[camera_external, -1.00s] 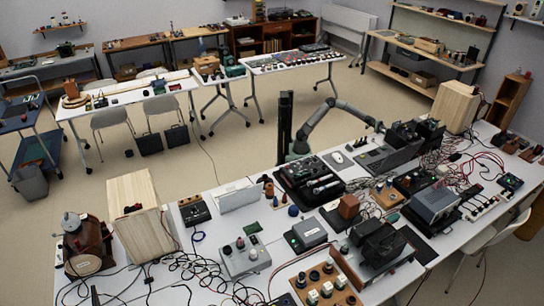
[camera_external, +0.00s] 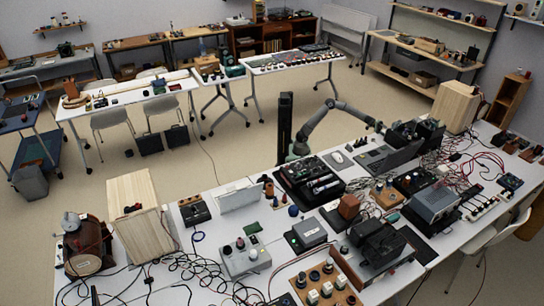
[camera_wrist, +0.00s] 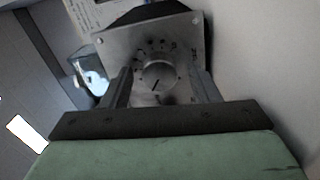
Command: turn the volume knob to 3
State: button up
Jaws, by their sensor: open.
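The volume knob (camera_wrist: 158,76) shows in the wrist view as a round, silvery dial with a dark pointer line, on a grey metal faceplate (camera_wrist: 187,39) with number marks around it. The pointer slants, but the digits are too blurred to read its setting. My gripper (camera_wrist: 160,84) has its two fingers apart, one on each side of the knob. I cannot tell whether either finger touches it. In the external view my gripper (camera_external: 379,127) is at the dark boxes on the back right of the white table, where the knob cannot be made out.
In the wrist view, a pale surface (camera_wrist: 262,60) lies right of the faceplate.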

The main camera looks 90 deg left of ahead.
jog(key=p+v, duration=0.3)
jog(key=v, duration=1.4)
jog(key=shift+a, duration=0.2)
jog(key=shift+p, duration=0.3)
jog(key=s+d+r+m+g+y+p, duration=0.1)
jog(key=s+d+r+g+y+p, duration=0.2)
jog(key=s+p, duration=0.4)
jog(key=s+d+r+m+g+y+p, duration=0.1)
jog(key=s+d+r+g+y+p, duration=0.15)
jog(key=s+p, duration=0.5)
jog(key=s+a+r+y+p, duration=0.3)
jog(key=s+p, duration=0.3)
jog(key=s, duration=0.1)
jog(key=s+a+r+m+g+y+p, duration=0.1)
jog(key=s+a+r+y+p, duration=0.3)
jog(key=s+p, duration=0.2)
jog(key=s+a+r+g+y+p, duration=0.1)
jog(key=s+a+r+y+p, duration=0.2)
jog(key=s+p, duration=0.3)
jog(key=s+r, duration=0.1)
jog(key=s, duration=0.1)
jog(key=shift+s+a+m+y, duration=0.35)
jog(key=shift+s+a+m, duration=0.05)
